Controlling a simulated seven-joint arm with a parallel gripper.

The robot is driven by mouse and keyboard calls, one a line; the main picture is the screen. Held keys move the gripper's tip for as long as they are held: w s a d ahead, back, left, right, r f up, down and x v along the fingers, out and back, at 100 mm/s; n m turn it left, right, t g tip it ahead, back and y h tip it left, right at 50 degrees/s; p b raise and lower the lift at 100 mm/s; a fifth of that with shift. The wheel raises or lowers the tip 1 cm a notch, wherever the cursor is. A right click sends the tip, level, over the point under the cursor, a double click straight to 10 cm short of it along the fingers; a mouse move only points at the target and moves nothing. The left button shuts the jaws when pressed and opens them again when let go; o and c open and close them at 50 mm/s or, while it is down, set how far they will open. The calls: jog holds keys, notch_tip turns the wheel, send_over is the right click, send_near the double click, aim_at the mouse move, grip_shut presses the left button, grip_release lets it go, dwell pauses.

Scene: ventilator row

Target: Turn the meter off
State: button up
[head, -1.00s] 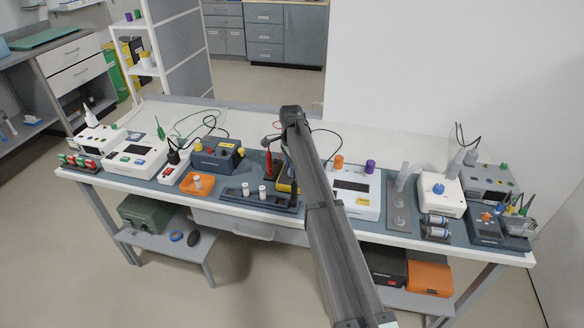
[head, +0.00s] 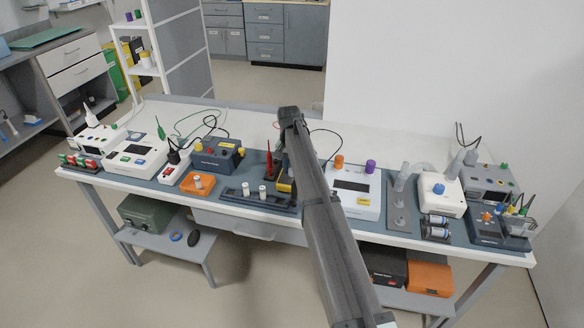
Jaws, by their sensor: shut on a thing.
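The meter (head: 284,188), a dark body with yellow edges, stands on the blue-grey mat near the middle of the bench in the head view. My arm covers its right part, and its face and switch are hidden. My gripper (head: 283,160) points down at the meter just left of my forearm. Only a sliver of it shows, and its fingertips are hidden. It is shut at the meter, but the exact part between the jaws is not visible.
A red probe (head: 269,164) stands close left of the meter. A dark rack with white-capped vials (head: 246,189) lies in front of it. A blue-grey box (head: 217,156) stands left, a white device (head: 355,190) right. The bench's back strip is mostly clear.

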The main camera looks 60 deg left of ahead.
aim_at(290, 170)
jog(key=n, duration=0.7)
dwell(0.6)
jog(key=o, duration=1)
jog(key=shift+o, duration=0.2)
jog(key=shift+r, duration=0.1)
notch_tip(290, 170, up, 14)
jog(key=shift+s, duration=0.35)
jog(key=shift+f, duration=0.2)
